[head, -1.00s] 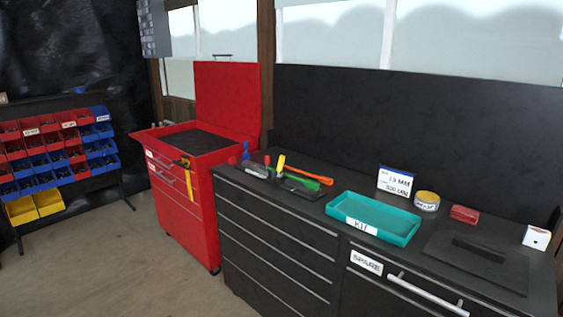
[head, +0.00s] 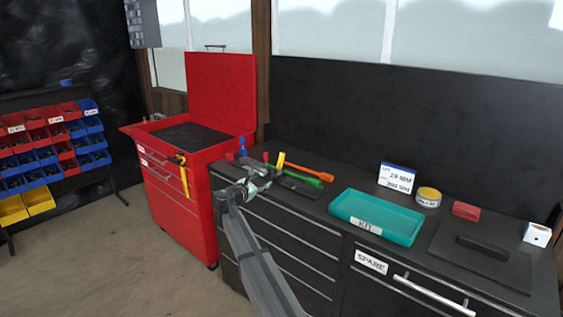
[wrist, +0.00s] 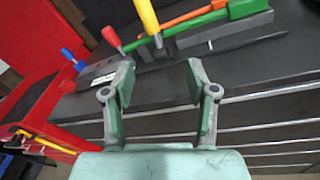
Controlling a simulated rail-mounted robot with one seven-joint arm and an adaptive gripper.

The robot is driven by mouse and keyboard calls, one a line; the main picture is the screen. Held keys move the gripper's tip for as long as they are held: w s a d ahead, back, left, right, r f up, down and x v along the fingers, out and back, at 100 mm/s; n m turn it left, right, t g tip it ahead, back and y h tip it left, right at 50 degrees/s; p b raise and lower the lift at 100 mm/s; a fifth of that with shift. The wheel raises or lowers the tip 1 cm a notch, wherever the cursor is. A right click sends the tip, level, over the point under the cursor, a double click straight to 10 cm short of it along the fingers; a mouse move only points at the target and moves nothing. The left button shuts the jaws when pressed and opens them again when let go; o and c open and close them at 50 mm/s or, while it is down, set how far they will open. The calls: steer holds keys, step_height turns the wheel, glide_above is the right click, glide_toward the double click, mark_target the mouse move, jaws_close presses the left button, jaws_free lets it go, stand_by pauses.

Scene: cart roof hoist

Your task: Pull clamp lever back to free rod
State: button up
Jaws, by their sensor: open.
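A clamp fixture stands at the left end of the black bench top. It has an upright red handle (wrist: 112,38) and an upright yellow handle (wrist: 147,17), which also shows in the head view (head: 281,159). A green bar (wrist: 200,31) and an orange rod (wrist: 180,26) run rightward behind the handles. I cannot tell which handle is the clamp lever. My gripper (wrist: 160,82) is open and empty, near the bench's front edge and short of the handles. In the head view my gripper (head: 247,184) hides part of the bench's left corner.
A teal kit tray (head: 350,231), a yellow-lidded tin (head: 428,197) and a red block (head: 466,211) stand to the right on the bench. A red tool chest (head: 195,215) is at left. A blue-handled tool (wrist: 68,54) stands left of the clamp.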

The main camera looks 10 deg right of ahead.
mark_target(279, 162)
steer(key=w+d+n+p, duration=0.1)
steer(key=w+d, duration=0.2)
steer(key=w, duration=0.2)
steer(key=w+d+r+n+p, duration=0.1)
steer(key=w+d+p, duration=0.1)
steer(key=w+d, duration=0.1)
steer(key=w+d+n+t+p, duration=0.1)
steer(key=w+d+n+p, duration=0.1)
steer(key=w+d, duration=0.2)
steer(key=shift+w+d+r, duration=0.1)
steer(key=shift+w+r, duration=0.05)
steer(key=shift+w, duration=1.15)
jaws_close()
